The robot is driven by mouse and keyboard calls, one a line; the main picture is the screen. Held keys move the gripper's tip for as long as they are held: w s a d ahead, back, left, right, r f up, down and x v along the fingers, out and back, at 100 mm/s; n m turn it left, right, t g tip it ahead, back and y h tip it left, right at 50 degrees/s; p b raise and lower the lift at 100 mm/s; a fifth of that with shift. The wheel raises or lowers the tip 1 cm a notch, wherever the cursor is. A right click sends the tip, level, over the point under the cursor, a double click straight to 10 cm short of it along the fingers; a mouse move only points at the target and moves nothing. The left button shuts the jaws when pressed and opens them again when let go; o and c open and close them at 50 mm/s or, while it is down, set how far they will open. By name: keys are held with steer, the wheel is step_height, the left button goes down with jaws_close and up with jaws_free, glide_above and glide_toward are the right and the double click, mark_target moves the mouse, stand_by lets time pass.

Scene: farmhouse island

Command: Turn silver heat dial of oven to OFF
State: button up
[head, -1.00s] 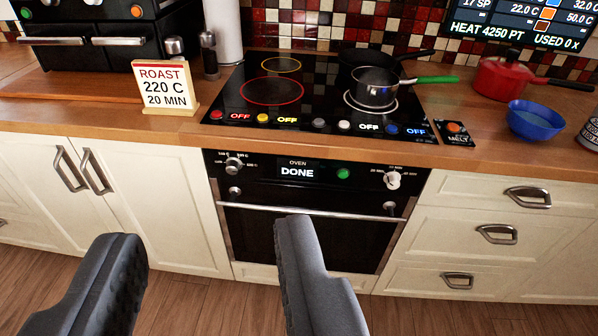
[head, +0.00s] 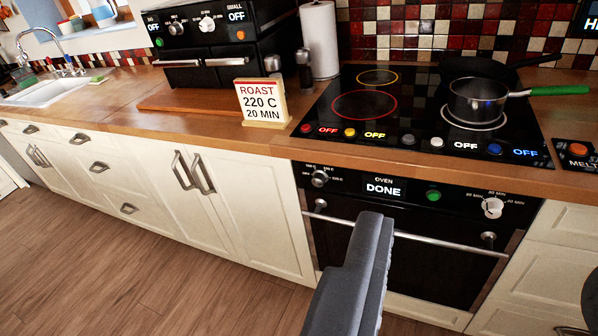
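The oven (head: 400,258) is built in under the cooktop, with a black front and a display reading DONE. Its silver heat dial (head: 319,178) is at the left end of the panel, with small temperature marks around it; its exact pointer setting is too small to read. A white timer dial (head: 492,207) is at the right end, and a green button (head: 433,195) is between. My gripper (head: 478,258) is open and empty in front of the oven. Its left finger covers part of the oven door, below and right of the silver dial; its right finger is mostly cut off at the right edge.
The oven's bar handle (head: 440,241) runs across the door below the dials. The cooktop (head: 400,110) above holds a pot (head: 476,100) with a green handle. A ROAST 220 C 20 MIN card (head: 262,101) stands on the counter. Open floor lies at lower left.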

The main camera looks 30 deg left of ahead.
steer(key=w+a+f+m+y+p, duration=0.15)
steer(key=w+a+m, duration=0.25)
steer(key=w, duration=0.4)
steer(key=w+a+f+m+y+p, duration=0.1)
steer(key=w+a+f+m+y, duration=0.15)
steer(key=w+a, duration=0.4)
steer(key=w+a+f+m+t+p, duration=0.1)
steer(key=w+a+f+m, duration=0.45)
steer(key=w+f, duration=0.2)
steer(key=w+a+f+m+p, duration=0.1)
steer(key=w+a+f+m, duration=0.3)
steer(key=w+f+m, duration=0.3)
steer(key=m+t+h+p, duration=0.1)
steer(key=m+h+p, duration=0.3)
steer(key=m, duration=1.1)
glide_toward(317, 184)
steer(key=shift+h+b, duration=0.6)
steer(key=shift+b, duration=0.1)
steer(key=shift+w+a, duration=0.15)
steer(key=shift+w, duration=3)
steer(key=shift+w+r, duration=0.1)
steer(key=shift+w, duration=0.5)
steer(key=shift+w+f, duration=0.2)
steer(key=shift+w, duration=0.45)
